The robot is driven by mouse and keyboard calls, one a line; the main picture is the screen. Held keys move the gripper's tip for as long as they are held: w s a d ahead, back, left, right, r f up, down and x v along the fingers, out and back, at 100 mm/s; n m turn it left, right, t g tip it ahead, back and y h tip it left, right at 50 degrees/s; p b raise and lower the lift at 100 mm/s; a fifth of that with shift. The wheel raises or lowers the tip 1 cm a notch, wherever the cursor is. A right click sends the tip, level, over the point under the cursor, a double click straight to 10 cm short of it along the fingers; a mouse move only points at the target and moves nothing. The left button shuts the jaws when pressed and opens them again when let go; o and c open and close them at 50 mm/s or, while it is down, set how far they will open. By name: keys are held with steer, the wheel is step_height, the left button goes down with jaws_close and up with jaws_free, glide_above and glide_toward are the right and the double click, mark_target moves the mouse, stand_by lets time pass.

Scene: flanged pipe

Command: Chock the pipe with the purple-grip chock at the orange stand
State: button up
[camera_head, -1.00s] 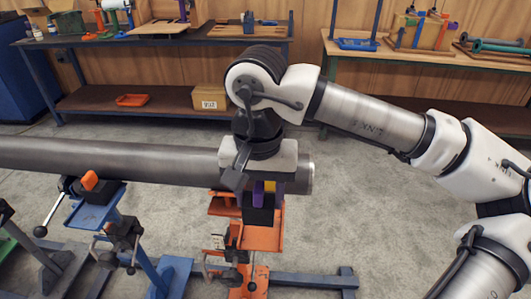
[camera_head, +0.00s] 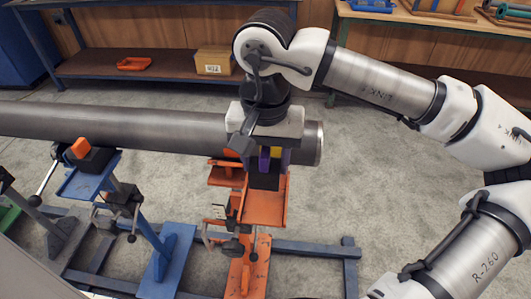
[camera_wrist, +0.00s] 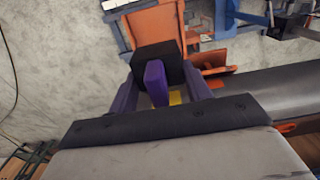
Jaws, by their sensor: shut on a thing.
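The grey pipe (camera_head: 150,127) lies across the stands, its right end just past my arm. The purple-grip chock (camera_wrist: 155,82) is a black block with a purple grip; in the head view its black body (camera_head: 264,181) is over the orange stand (camera_head: 264,207), on the near side of the pipe. My gripper (camera_wrist: 160,95) is shut on the purple grip from above. My wrist hides part of the pipe and the stand's top. I cannot tell whether the chock touches the stand or the pipe.
A blue stand (camera_head: 88,183) at the left carries a black chock with an orange grip (camera_head: 81,147). A cardboard box (camera_head: 213,62) and an orange tray (camera_head: 134,64) are on the bench's lower shelf behind. Floor right of the orange stand is clear.

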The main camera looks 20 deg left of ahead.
steer(key=shift+f+b, duration=1.4)
steer(key=shift+f, duration=1.2)
steer(key=shift+w+a+b, duration=0.2)
steer(key=shift+w, duration=0.45)
steer(key=shift+w+a+b, duration=0.15)
steer(key=shift+w+a, duration=0.05)
steer(key=shift+w, duration=0.45)
steer(key=o, duration=1.2)
steer(key=shift+c, duration=0.2)
steer(key=shift+s+d+r+p, duration=0.15)
steer(key=shift+r+p, duration=0.55)
steer(key=shift+r, duration=0.45)
steer(key=shift+s+a+r+p, duration=0.1)
steer(key=shift+s+r+p, duration=0.1)
steer(key=shift+r+p, duration=0.8)
steer(key=shift+s+d+r+p, duration=0.15)
steer(key=shift+r+p, duration=0.3)
steer(key=shift+r, duration=0.9)
steer(key=shift+s+f, duration=0.1)
